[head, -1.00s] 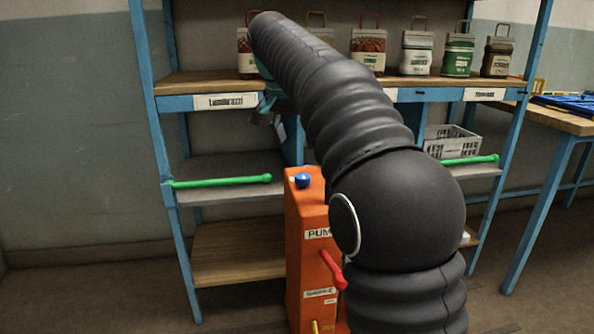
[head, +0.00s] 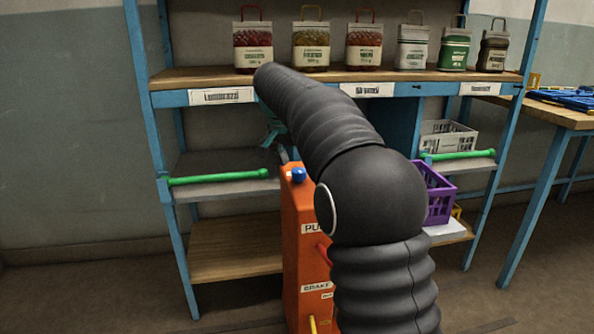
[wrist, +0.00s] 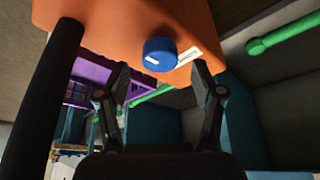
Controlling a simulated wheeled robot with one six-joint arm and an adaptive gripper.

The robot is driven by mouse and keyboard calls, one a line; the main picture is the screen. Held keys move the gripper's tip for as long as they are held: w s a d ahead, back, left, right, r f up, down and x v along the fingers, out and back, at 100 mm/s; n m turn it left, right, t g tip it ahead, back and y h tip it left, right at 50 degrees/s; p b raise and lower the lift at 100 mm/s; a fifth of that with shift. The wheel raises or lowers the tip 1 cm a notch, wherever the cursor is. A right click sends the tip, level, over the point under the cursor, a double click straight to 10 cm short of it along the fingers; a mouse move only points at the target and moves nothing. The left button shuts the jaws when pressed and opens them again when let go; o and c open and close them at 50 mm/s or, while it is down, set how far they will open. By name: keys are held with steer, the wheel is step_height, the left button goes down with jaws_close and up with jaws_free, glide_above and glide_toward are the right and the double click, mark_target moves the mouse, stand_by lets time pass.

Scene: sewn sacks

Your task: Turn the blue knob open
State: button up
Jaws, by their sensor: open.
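In the wrist view the knob (wrist: 160,53) is a short blue cylinder with a white mark, on the orange face (wrist: 110,30) beside a small white label. My gripper (wrist: 160,75) is open, its two fingers spread below and to either side of the knob in the picture. No contact with the knob shows. In the head view my arm hides most of the gripper.
A blue shelf rack stands behind, with several sacks (head: 311,46) on its top board. Green bars (head: 218,178) stick out at mid height. A purple crate (head: 438,196) and a grey crate (head: 449,141) are at the right. A red handle (head: 324,254) is on the cabinet's side.

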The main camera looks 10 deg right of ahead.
steer(key=shift+x, duration=1.25)
steer(key=shift+c, duration=0.2)
steer(key=c, duration=1.1)
